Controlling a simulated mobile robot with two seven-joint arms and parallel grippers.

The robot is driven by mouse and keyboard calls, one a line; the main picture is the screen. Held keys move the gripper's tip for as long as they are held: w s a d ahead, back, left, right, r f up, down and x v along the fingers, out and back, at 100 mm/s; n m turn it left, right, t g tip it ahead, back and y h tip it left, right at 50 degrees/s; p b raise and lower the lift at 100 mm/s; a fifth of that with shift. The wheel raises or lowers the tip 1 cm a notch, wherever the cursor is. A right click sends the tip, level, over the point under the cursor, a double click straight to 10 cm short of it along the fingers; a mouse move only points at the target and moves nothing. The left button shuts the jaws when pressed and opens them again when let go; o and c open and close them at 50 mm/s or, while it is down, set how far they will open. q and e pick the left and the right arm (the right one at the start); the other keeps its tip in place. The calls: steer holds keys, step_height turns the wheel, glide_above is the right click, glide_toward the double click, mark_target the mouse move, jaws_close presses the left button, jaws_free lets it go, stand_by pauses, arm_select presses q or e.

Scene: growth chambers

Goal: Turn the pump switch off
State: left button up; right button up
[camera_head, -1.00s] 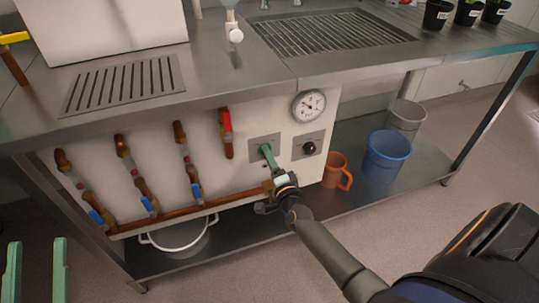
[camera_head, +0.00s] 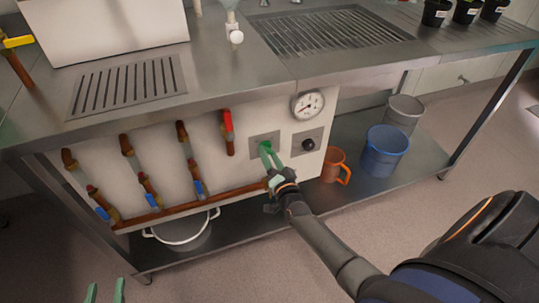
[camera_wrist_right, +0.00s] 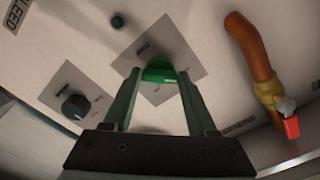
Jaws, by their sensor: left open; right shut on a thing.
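The pump switch appears to be the green knob (camera_wrist_right: 160,72) on a square grey plate (camera_wrist_right: 183,52); its label is too small to read. My right gripper (camera_head: 266,148) reaches the front panel under the bench. In the right wrist view its two green fingers (camera_wrist_right: 159,76) are shut on the green knob, one on each side. In the head view the fingers mostly hide the knob. My left gripper (camera_head: 105,285) is open and empty at the bottom left edge, well away from the panel.
A black knob (camera_head: 308,145) sits on the plate to the right, below a round gauge (camera_head: 308,104). A red-handled valve (camera_head: 227,125) and several pipes with blue handles are to the left. An orange jug (camera_head: 334,164) and blue bucket (camera_head: 384,152) stand on the lower shelf.

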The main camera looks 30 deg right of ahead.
arm_select(q)
steer(key=shift+f, duration=0.1)
arm_select(e)
steer(key=o, duration=1.4)
steer(key=shift+c, duration=0.2)
steer(key=shift+s+a, duration=0.1)
steer(key=shift+s, duration=0.35)
arm_select(q)
steer(key=s+f+n+g+y+p, duration=0.1)
steer(key=s+f+g+p, duration=0.2)
steer(key=f, duration=0.7)
steer(key=s+g, duration=0.2)
steer(key=s, duration=0.2)
steer(key=shift+d+f+g, duration=0.15)
steer(key=shift+d+g, duration=0.1)
steer(key=shift+g, duration=0.05)
arm_select(e)
steer(key=v, duration=1.1)
steer(key=shift+s, duration=0.3)
steer(key=shift+f, duration=0.1)
